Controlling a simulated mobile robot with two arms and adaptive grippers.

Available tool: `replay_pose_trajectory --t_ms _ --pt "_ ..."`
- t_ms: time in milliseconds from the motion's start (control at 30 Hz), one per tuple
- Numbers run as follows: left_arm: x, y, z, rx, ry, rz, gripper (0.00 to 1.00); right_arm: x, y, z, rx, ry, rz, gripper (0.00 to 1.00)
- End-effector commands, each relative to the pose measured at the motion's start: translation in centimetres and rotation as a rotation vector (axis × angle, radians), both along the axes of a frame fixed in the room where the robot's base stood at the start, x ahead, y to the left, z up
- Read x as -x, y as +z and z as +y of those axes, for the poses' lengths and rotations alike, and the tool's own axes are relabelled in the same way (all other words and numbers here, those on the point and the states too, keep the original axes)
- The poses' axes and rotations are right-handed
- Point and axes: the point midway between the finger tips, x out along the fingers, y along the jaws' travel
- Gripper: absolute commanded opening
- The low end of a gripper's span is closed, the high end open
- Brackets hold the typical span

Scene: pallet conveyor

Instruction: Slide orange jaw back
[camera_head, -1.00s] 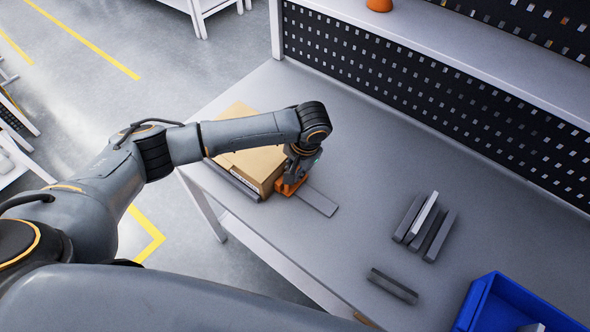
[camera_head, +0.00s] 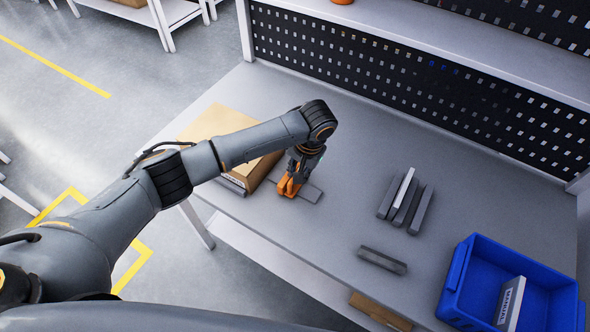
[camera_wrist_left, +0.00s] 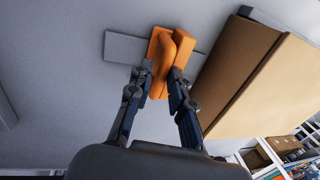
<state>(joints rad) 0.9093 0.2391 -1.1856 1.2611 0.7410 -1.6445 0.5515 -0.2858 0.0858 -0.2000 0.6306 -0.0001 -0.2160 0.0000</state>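The orange jaw (camera_head: 286,187) sits on a flat grey rail (camera_head: 308,194) on the workbench, to the right of a cardboard box (camera_head: 218,123). A gap shows between jaw and box. In the left wrist view the jaw (camera_wrist_left: 160,58) has a raised orange fin between my fingers, and the box (camera_wrist_left: 248,75) stands to its right. My left gripper (camera_wrist_left: 162,76) comes down over the jaw with a finger on each side of the fin and looks shut on it. In the head view my left gripper (camera_head: 297,168) partly hides the jaw. My right gripper is not in view.
Several grey bars (camera_head: 407,205) lie together on the bench (camera_head: 340,240), with a single bar (camera_head: 382,260) nearer the front edge. A blue bin (camera_head: 455,288) holding a manual stands at right. A black perforated panel (camera_head: 400,85) rises behind.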

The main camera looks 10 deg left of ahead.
Motion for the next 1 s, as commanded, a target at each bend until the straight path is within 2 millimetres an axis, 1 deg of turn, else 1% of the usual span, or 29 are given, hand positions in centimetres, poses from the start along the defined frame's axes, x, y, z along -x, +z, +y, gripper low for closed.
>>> replay_pose_trajectory --t_ms 33,67,167,300,367,467,567,800,900,1000 --pt "0.1 0.0 -0.2 0.004 -0.004 0.001 0.33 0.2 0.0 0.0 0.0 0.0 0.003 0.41" --pt "0.1 0.0 -0.2 0.003 -0.003 0.001 0.36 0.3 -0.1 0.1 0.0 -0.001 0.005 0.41" --pt "0.0 0.0 -0.1 0.001 -0.002 0.001 0.36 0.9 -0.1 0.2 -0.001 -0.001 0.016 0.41" --pt "0.0 0.0 0.0 -0.001 -0.001 0.0 0.36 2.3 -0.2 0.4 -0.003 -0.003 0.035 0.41" --pt "0.0 0.1 0.0 -0.002 -0.001 -0.001 0.36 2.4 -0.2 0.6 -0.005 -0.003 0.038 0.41" --pt "0.0 0.8 -0.1 -0.001 -0.001 -0.002 0.36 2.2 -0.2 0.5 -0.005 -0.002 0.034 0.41" --pt "0.0 2.3 -0.4 0.0 -0.003 -0.004 0.36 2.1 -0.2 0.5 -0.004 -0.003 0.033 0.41" --pt "0.4 7.4 -1.5 0.001 -0.003 -0.005 0.36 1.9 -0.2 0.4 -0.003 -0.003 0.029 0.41" --pt "0.6 9.2 -1.9 0.0 -0.004 -0.003 0.36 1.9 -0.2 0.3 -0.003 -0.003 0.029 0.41" --pt "0.7 10.6 -2.2 0.0 -0.004 -0.002 0.36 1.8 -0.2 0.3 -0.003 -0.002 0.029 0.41"
